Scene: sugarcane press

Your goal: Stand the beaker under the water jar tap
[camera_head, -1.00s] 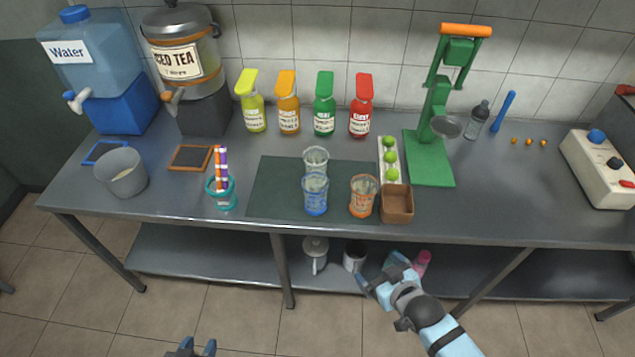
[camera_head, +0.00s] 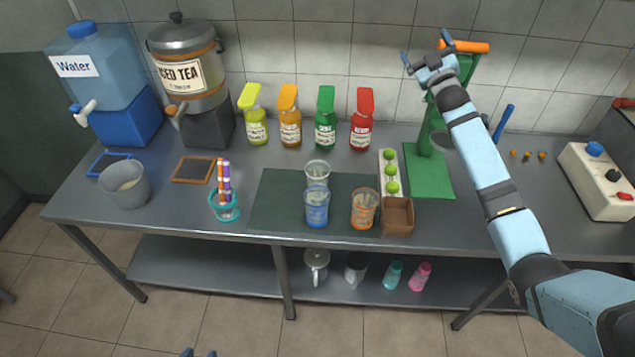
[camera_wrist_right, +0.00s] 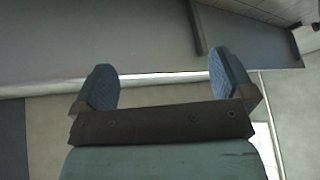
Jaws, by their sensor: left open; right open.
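The water jar (camera_head: 100,70) stands on a blue base at the back left, with its white tap (camera_head: 85,112) facing the front. A blue square frame (camera_head: 108,165) lies on the table below the tap. Three see-through cups stand upright on the dark mat: a clear one (camera_head: 317,172), a blue one (camera_head: 316,207) and an orange one (camera_head: 364,208); I cannot tell which is the beaker. My right gripper (camera_head: 425,50) is open and empty, raised near the green press top; its open fingers (camera_wrist_right: 165,85) show in the right wrist view. My left gripper (camera_head: 199,353) barely shows at the bottom edge, open.
A grey bucket (camera_head: 124,186) stands just in front of the blue frame. The iced tea urn (camera_head: 185,65), several bottles and a teal holder (camera_head: 224,206) with sticks are nearby. The green press (camera_head: 430,175) stands behind my right forearm. The lower shelf holds mugs and bottles.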

